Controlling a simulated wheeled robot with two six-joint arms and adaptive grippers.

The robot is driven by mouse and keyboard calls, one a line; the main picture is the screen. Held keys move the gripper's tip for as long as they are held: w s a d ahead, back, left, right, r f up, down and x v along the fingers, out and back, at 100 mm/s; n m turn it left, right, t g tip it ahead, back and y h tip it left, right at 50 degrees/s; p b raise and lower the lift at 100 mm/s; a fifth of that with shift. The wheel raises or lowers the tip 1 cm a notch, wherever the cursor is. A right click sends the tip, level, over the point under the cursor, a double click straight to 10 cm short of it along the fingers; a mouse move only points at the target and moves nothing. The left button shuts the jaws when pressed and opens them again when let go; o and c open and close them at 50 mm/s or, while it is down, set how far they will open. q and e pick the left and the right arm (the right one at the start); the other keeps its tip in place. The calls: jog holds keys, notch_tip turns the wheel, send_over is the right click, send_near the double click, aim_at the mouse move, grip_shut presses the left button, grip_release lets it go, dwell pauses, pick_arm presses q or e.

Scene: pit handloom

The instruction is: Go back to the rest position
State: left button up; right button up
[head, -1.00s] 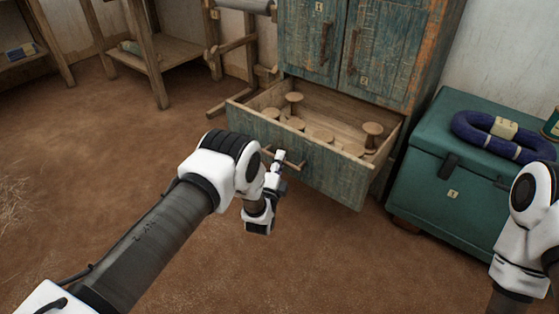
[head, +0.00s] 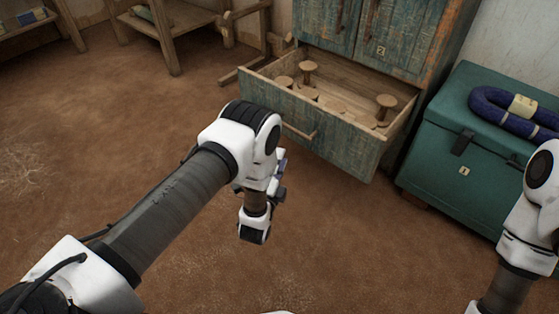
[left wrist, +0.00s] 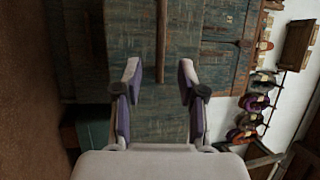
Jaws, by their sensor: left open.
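My left gripper (left wrist: 160,75) is open and empty, its two fingers apart in the left wrist view. In the head view it is mostly hidden behind my left wrist, in front of the drawer and apart from its handle. The wooden drawer (head: 335,132) of the worn blue-green cabinet stands pulled out. Its bar handle (head: 300,133) is free. Several wooden spool-like pieces, one upright at the back (head: 308,72) and one at the right (head: 385,105), are in the drawer. My right arm shows at the right edge; its gripper is out of view.
A teal chest (head: 465,160) stands right of the cabinet with a dark blue ring-shaped bundle (head: 515,110) on it. A wooden frame table (head: 170,25) is at the upper left.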

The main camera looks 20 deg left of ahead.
pick_arm(q)
jog(key=shift+s, duration=0.2)
dwell(0.3)
jog(key=a+r+p, duration=0.3)
jog(key=r+p, duration=0.1)
jog(key=r, duration=0.2)
jog(key=s+f+n+g+p, duration=0.1)
jog(key=s+f+n+g, duration=0.5)
jog(key=s, duration=0.6)
jog(key=s+f+n+g+h, duration=0.1)
jog(key=s+f+n+g, duration=0.1)
jog(key=s+n+g, duration=0.65)
jog(key=s+f+n+g+p, duration=0.1)
jog(key=s+f+n+g, duration=0.35)
jog(key=s, duration=1.05)
notch_tip(320, 180, up, 39)
jog(key=m+g+p, duration=0.1)
jog(key=m+p, duration=0.1)
jog(key=p, duration=3.6)
jog(key=shift+w+a, duration=0.2)
jog(key=shift+a, duration=0.1)
